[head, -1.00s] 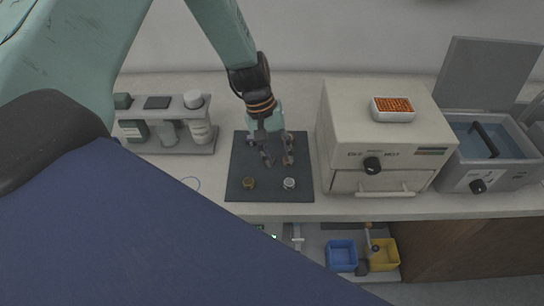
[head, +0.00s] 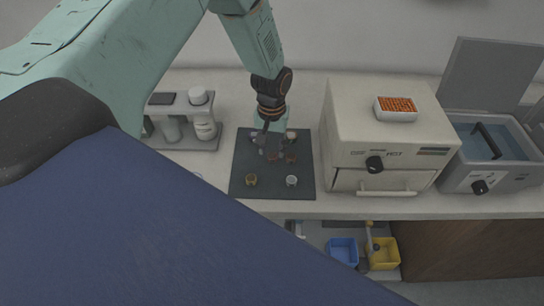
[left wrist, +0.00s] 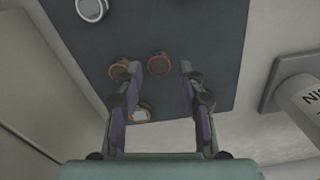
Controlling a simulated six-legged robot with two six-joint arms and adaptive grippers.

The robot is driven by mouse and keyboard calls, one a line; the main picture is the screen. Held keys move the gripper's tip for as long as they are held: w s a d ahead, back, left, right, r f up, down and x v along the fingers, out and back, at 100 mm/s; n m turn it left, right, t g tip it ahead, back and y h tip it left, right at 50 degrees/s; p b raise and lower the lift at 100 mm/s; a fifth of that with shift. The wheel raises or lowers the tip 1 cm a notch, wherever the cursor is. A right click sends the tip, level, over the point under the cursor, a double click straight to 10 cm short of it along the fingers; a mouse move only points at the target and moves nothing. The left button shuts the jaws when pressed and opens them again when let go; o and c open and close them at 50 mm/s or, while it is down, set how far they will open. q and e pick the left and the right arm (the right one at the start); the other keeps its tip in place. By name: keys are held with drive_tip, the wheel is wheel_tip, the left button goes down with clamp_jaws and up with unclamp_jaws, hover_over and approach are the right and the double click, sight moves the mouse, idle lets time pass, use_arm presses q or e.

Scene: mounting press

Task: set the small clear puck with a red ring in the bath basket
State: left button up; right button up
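A small puck with a reddish ring and a dark, see-through-looking centre (left wrist: 159,64) lies on the dark mat (head: 239,160). It looks like the named puck, though its clearness is hard to judge. My left gripper (head: 275,154) points down over the mat; in the left wrist view its open fingers (left wrist: 158,68) stand either side of this puck, with nothing gripped. One finger partly covers a neighbouring orange-ringed puck (left wrist: 119,71). The water bath (head: 505,177) stands far right, lid up, with a dark bar (head: 484,140) across it; the basket itself is hard to make out. My right gripper is not in view.
Another orange-ringed puck with a pale centre (left wrist: 138,114) lies near the fingers. An amber puck (head: 250,180) and a pale puck (head: 291,181) lie at the mat's front. The cream press (head: 345,130) stands between mat and bath. A bottle rack (head: 190,142) is left.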

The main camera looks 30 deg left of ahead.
sight(272, 158)
use_arm(q)
drive_tip(key=shift+w+f, duration=0.2)
drive_tip(key=shift+f, duration=0.55)
drive_tip(key=shift+w+f, duration=0.15)
drive_tip(key=shift+f, duration=0.55)
drive_tip(key=shift+s+r, duration=0.2)
drive_tip(key=shift+s, duration=0.05)
drive_tip(key=shift+c, duration=1)
drive_tip(key=shift+w, duration=0.1)
drive_tip(key=c, duration=0.6)
